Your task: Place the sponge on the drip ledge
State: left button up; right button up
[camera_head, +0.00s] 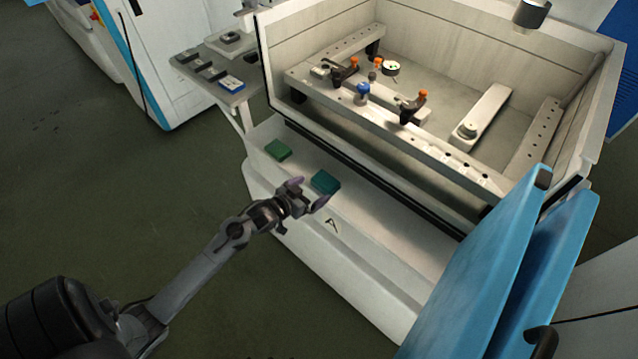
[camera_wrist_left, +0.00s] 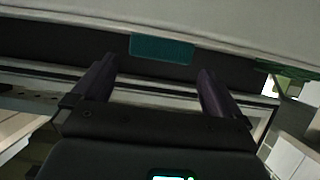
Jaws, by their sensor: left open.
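The drip ledge (camera_head: 352,222) is the pale shelf along the front of the machine. A teal block (camera_head: 325,182), which looks like a sponge, lies on it. A smaller green block (camera_head: 278,150) lies farther left on the same ledge; I cannot tell for certain which block the task means. My left gripper (camera_head: 309,193) is open and empty, close to the teal block. In the left wrist view, the teal block (camera_wrist_left: 162,48) shows beyond the gap between the open fingers (camera_wrist_left: 157,68), and the green block (camera_wrist_left: 290,70) is at the right edge. My right gripper is not in view.
The machine's open tank holds a rail (camera_head: 437,150) with several clamps and orange knobs. Blue door panels (camera_head: 490,270) stand at the right. A side shelf (camera_head: 225,78) with small parts is at the upper left.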

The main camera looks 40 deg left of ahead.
pick_arm(q)
jog(key=s+d+r+m+g, duration=0.1)
jog(key=s+d+r+g, duration=0.1)
jog(key=s+d+g, duration=0.3)
jog(key=s+d+r+m+g+p, duration=0.1)
jog(key=s+d+g, duration=0.3)
jog(key=s+d, duration=0.9)
jog(key=s+r, duration=0.1)
jog(key=s, duration=0.5)
jog(key=shift+s+r+g+h, duration=0.2)
jog(key=shift+s+g+h, duration=0.1)
jog(key=shift+s+g, duration=0.1)
jog(key=shift+d+r, duration=0.1)
jog(key=shift+r, duration=0.05)
notch_tip(320, 180, up, 35)
jog(key=p, duration=3.6)
notch_tip(320, 180, down, 12)
jog(key=b, duration=1.2)
jog(key=shift+b, duration=0.35)
